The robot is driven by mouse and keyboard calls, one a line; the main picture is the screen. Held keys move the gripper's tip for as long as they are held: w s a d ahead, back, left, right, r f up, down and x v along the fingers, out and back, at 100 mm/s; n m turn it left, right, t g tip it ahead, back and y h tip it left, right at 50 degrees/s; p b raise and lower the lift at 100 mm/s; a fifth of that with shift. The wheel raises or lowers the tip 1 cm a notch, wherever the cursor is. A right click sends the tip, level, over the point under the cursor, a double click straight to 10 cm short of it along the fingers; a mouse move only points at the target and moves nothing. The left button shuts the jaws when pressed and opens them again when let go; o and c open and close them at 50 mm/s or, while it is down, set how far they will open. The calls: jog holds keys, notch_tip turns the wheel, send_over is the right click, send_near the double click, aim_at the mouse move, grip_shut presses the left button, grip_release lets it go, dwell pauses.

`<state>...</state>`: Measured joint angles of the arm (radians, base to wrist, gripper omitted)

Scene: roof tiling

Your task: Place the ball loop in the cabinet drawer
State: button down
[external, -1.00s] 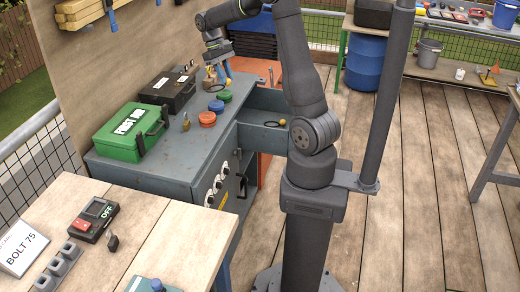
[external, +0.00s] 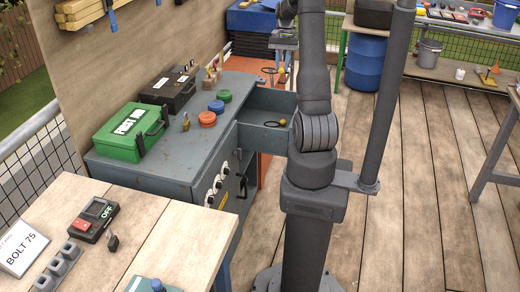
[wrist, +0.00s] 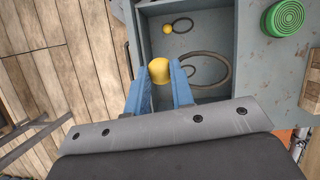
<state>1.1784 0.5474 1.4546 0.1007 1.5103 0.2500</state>
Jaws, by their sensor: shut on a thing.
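My gripper (wrist: 159,82) is shut on the yellow ball of a ball loop (wrist: 158,70). The dark ring (wrist: 226,72) beside it appears to belong to this held loop. In the external view my gripper (external: 282,64) is behind my upper arm, above the far end of the drawer, and partly hidden. The cabinet drawer (external: 256,139) is pulled open. A second ball loop lies inside it, its yellow ball (external: 282,122) also visible in the wrist view (wrist: 167,28). The held loop is above the drawer; its exact height is unclear.
The grey cabinet top (external: 165,160) carries a green first-aid box (external: 130,131), a black case (external: 168,88), red (external: 207,119), blue (external: 216,106) and green (external: 224,95) discs, and a padlock (external: 186,122). A blue barrel (external: 370,64) stands at the back right.

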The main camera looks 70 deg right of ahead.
aim_at(279, 127)
notch_tip(279, 127, down, 30)
jog(key=shift+w+f, duration=0.1)
dwell(0.4)
jog(key=c, duration=1.3)
grip_release()
jog(key=shift+f, duration=0.15)
jog(key=shift+o, duration=0.2)
jog(key=v, duration=1.2)
jog(key=shift+a, duration=0.1)
